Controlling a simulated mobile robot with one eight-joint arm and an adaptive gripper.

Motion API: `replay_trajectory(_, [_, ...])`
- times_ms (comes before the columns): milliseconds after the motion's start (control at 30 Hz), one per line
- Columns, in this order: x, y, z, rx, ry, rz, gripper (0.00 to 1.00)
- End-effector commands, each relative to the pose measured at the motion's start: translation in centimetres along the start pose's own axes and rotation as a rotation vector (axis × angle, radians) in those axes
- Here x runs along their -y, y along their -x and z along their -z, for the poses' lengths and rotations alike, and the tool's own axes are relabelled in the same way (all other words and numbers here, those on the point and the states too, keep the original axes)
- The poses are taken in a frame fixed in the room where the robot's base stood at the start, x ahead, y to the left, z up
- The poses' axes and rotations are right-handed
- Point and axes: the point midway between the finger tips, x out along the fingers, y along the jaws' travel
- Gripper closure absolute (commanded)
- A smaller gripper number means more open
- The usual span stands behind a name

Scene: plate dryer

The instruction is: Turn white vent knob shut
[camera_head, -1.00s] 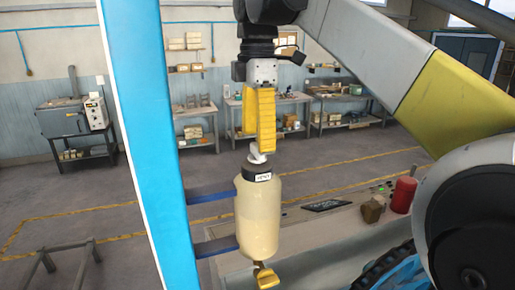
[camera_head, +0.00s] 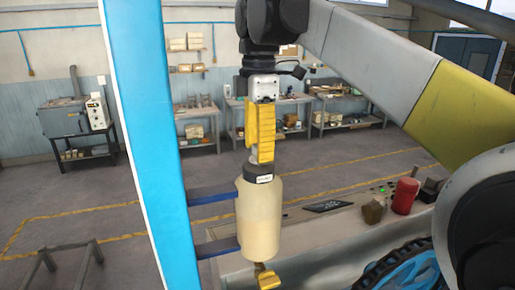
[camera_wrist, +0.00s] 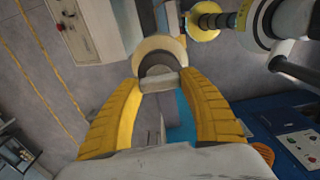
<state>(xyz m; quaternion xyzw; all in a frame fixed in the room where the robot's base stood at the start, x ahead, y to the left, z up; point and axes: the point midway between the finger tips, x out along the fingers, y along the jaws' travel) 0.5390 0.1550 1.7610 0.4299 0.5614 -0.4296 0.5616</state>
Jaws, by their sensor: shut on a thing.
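A cream bottle-shaped vessel (camera_head: 258,222) stands upright beside the blue post, with a dark collar (camera_head: 252,172) and a small label on top. My gripper (camera_head: 262,158) points straight down over it, its yellow fingers at the white vent knob (camera_head: 255,156), which is mostly hidden by the fingers in the head view. In the wrist view the pale knob (camera_wrist: 158,83) sits between the tips of my gripper (camera_wrist: 159,84), above the dark cap and the vessel's cream shoulder (camera_wrist: 160,45). The fingers are shut on the knob. A yellow fitting (camera_head: 267,277) is at the vessel's bottom.
The blue post (camera_head: 150,150) rises just left, with dark brackets (camera_head: 213,194) reaching to the vessel. A grey bench (camera_head: 340,228) behind right carries a red cylinder (camera_head: 404,196) and a brown block (camera_head: 374,210). Workbenches line the far wall, across open floor.

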Motion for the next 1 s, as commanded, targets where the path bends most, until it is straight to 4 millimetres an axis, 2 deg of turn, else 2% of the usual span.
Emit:
replay_trajectory(367, [0.01,0.02,-0.02,0.001,-0.201,0.001,0.81])
replay_trajectory(1000, [0.02,-0.01,-0.02,0.001,-0.805,0.001,0.81])
